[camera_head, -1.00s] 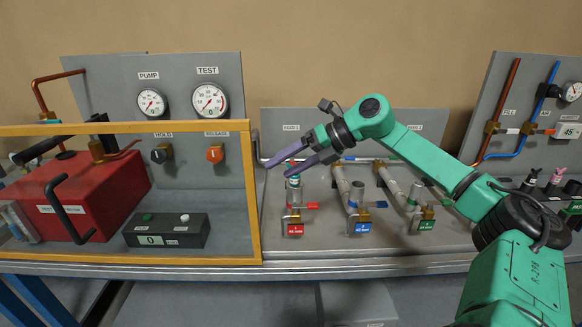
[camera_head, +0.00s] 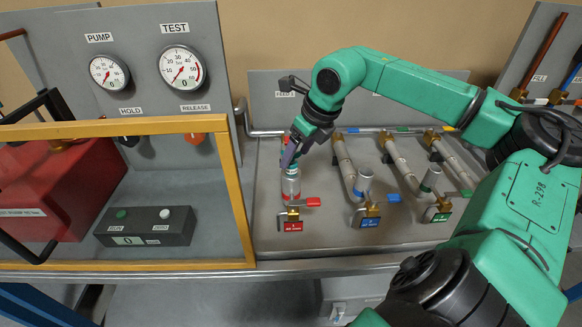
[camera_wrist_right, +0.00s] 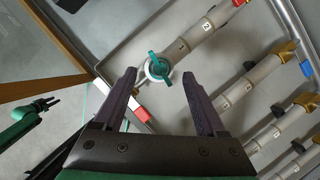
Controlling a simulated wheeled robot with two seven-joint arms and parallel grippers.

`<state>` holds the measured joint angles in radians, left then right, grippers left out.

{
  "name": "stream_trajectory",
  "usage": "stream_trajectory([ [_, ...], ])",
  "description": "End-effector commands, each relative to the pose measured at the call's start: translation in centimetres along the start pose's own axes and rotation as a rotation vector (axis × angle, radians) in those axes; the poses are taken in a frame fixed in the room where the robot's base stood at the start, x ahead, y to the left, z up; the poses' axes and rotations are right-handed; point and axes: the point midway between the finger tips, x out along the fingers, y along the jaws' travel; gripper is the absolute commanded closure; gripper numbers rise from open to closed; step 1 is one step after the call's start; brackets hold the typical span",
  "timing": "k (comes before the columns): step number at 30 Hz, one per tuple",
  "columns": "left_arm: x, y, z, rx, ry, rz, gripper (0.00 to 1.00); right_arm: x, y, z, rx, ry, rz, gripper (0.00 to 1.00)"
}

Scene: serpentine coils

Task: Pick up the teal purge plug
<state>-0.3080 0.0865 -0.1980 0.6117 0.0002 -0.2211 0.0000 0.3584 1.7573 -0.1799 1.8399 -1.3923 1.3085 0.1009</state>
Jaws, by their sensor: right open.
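The teal purge plug (camera_wrist_right: 159,67) shows in the right wrist view as a round teal cap with a crossbar, seated on the end of the pipe marked 1. My right gripper (camera_head: 288,155) is over the leftmost valve's upright silver pipe end (camera_head: 290,184). In the right wrist view the right gripper (camera_wrist_right: 159,76) is open, with one fingertip on each side of the plug and gaps to both. A small green arm with dark fingers, seemingly my left gripper (camera_wrist_right: 47,103), shows at the left edge there.
The yellow-framed guard (camera_head: 232,195) stands close left of the plug. A red-handled valve (camera_head: 293,214) is just below it. Pipes with blue-tagged (camera_head: 369,210) and green-tagged (camera_head: 437,205) valves are to the right. The panel's front is clear.

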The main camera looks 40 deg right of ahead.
Motion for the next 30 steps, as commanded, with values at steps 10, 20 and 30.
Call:
stream_trajectory([
  [10, -2.6, 0.4, -1.9, -0.002, 0.029, 0.006, 0.62, 4.3, -0.2, -0.1, 0.001, 0.005, 0.001, 0.26],
  [20, -2.6, 0.4, -1.5, -0.001, 0.022, 0.007, 0.62, 4.6, -0.2, 0.0, 0.001, -0.001, 0.001, 0.38],
  [30, -2.6, 0.5, -1.3, 0.0, 0.018, 0.007, 0.62, 4.5, -0.2, 0.1, 0.001, -0.001, 0.001, 1.0],
])
